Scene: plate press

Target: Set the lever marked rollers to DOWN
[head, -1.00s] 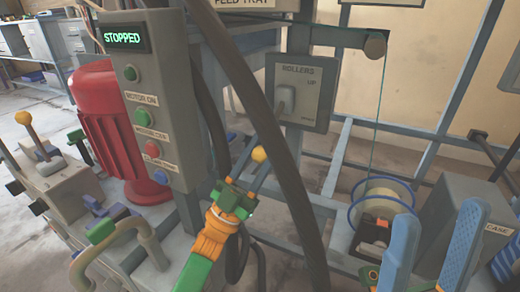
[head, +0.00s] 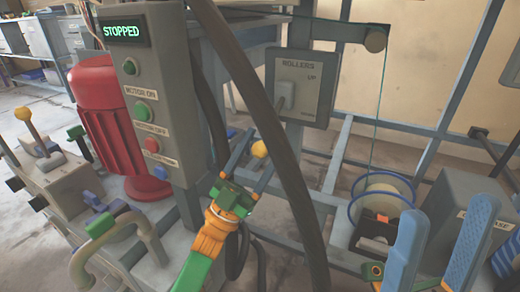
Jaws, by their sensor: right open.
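The panel marked rollers (head: 316,100) hangs right of centre in the head view, with UP printed above a smaller, blurred label. Its grey lever (head: 285,93) sits left of these words. The wide part of the lever is nearer the height of UP.
A thick dark hose (head: 292,190) runs between the gripper and the panel. The control box (head: 160,110) reading STOPPED and a red motor (head: 98,120) stand left.

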